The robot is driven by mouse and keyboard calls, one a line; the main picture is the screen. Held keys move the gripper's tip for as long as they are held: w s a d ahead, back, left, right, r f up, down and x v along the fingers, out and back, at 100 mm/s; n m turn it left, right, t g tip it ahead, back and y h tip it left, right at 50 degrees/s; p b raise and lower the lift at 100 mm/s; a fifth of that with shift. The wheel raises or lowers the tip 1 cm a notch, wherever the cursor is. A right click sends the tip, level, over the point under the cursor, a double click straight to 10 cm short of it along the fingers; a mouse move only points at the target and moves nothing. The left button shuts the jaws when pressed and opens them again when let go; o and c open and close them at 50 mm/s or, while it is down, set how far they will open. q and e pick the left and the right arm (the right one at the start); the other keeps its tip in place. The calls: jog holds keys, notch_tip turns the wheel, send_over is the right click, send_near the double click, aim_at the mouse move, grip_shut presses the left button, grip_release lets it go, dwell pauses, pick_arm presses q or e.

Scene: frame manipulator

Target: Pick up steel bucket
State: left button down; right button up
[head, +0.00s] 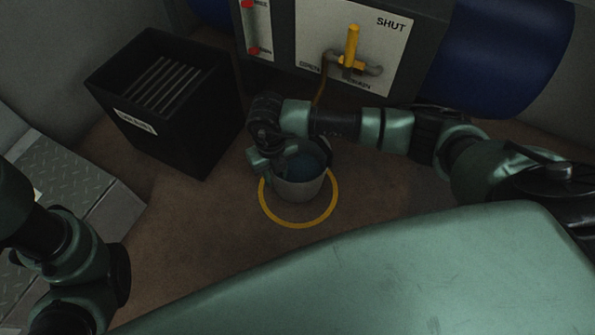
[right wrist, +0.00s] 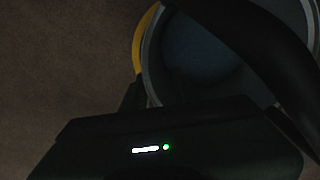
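The steel bucket (head: 301,189) stands upright on the brown floor inside a yellow ring (head: 297,225). It holds something bluish, perhaps liquid. My right arm reaches in from the right, and my right gripper (head: 270,168) is down at the bucket's left rim. In the right wrist view the bucket's rim (right wrist: 149,68) shows close up, with a dark curved band crossing it. The fingertips are dark and hidden, so I cannot tell whether they touch or hold the bucket. My left arm shows at the lower left; its gripper is out of the picture.
A black bin (head: 165,130) with several upright plates stands left of the bucket. Behind is a panel (head: 310,30) marked SHUT with a yellow valve handle (head: 352,45) and a pipe. A metal tread-plate step (head: 85,185) lies at left. Floor between bin and ring is clear.

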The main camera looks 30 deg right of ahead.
notch_tip(320, 180, down, 2)
jog(key=shift+f+b, duration=0.15)
jog(key=shift+b, duration=0.25)
grip_shut()
dwell(1.1)
